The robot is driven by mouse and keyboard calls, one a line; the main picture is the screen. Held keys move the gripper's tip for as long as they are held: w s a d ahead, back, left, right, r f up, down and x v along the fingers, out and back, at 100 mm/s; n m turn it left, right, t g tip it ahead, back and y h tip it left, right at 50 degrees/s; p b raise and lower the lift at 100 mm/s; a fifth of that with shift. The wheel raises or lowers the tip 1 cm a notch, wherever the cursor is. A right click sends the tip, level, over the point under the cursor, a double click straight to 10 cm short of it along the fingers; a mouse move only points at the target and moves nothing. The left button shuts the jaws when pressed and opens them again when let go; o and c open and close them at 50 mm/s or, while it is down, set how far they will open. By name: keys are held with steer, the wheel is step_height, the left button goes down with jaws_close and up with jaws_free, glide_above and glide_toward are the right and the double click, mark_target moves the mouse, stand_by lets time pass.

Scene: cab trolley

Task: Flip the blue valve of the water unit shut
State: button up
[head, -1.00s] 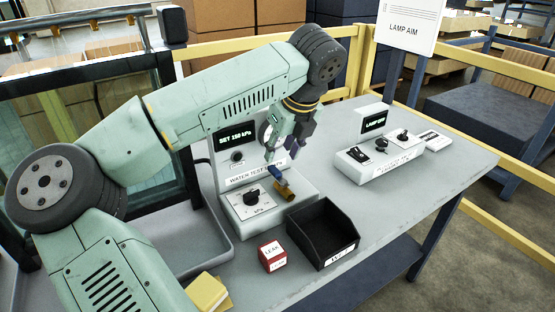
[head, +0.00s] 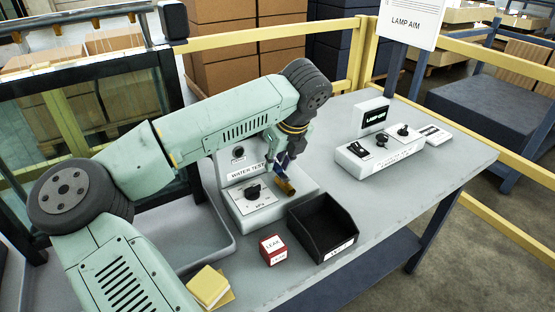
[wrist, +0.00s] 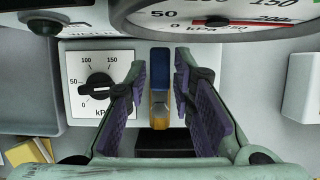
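The water unit (head: 224,175) is a grey box with a gauge and a black dial. Its small valve has a blue lever (wrist: 160,66) and a brass body (wrist: 159,110). In the wrist view the lever stands upright between my two purple-padded fingers, with a gap on each side. My gripper (wrist: 161,72) is open around it. In the head view my gripper (head: 281,163) is down at the valve, and the brass body (head: 288,187) shows just below the fingers. The blue lever is mostly hidden there.
A black bin (head: 322,228) and a red LEAK block (head: 272,250) stand in front of the unit. The lamp unit (head: 380,152) is to the right. A yellow pad (head: 208,287) lies at the front left.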

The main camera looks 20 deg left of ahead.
jaws_close()
